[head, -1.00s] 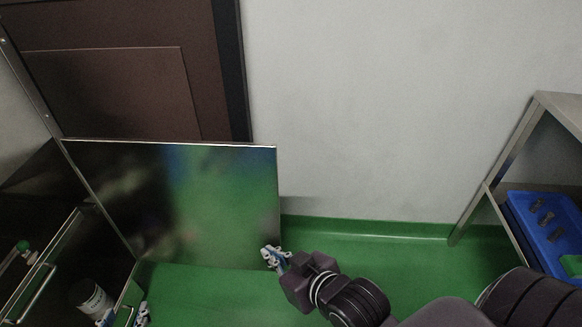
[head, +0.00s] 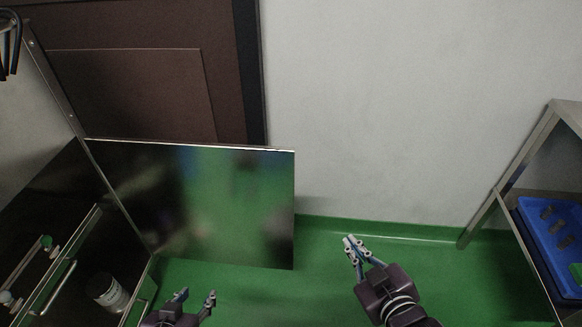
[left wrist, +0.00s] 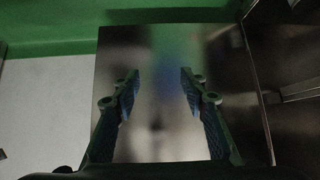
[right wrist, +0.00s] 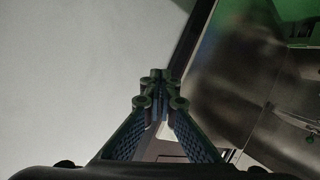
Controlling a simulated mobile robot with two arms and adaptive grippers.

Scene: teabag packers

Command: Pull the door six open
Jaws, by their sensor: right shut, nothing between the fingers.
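The door (head: 215,205) is a shiny metal cabinet panel that stands swung out wide from the cabinet front, reflecting the green floor. It also shows in the left wrist view (left wrist: 158,95) and the right wrist view (right wrist: 235,75). My right gripper (head: 350,242) is shut and empty, to the right of the door's free edge and apart from it; its fingertips meet in the right wrist view (right wrist: 160,85). My left gripper (head: 195,296) is open and empty, in front of the door near its lower edge; its spread fingers frame the door in the left wrist view (left wrist: 158,85).
The cabinet interior at left holds a white jar (head: 108,292), near a bar handle (head: 55,287). A brown door (head: 130,85) is behind. A metal rack (head: 510,175) with a blue tray (head: 555,240) stands at right. Green floor (head: 300,295) is free between.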

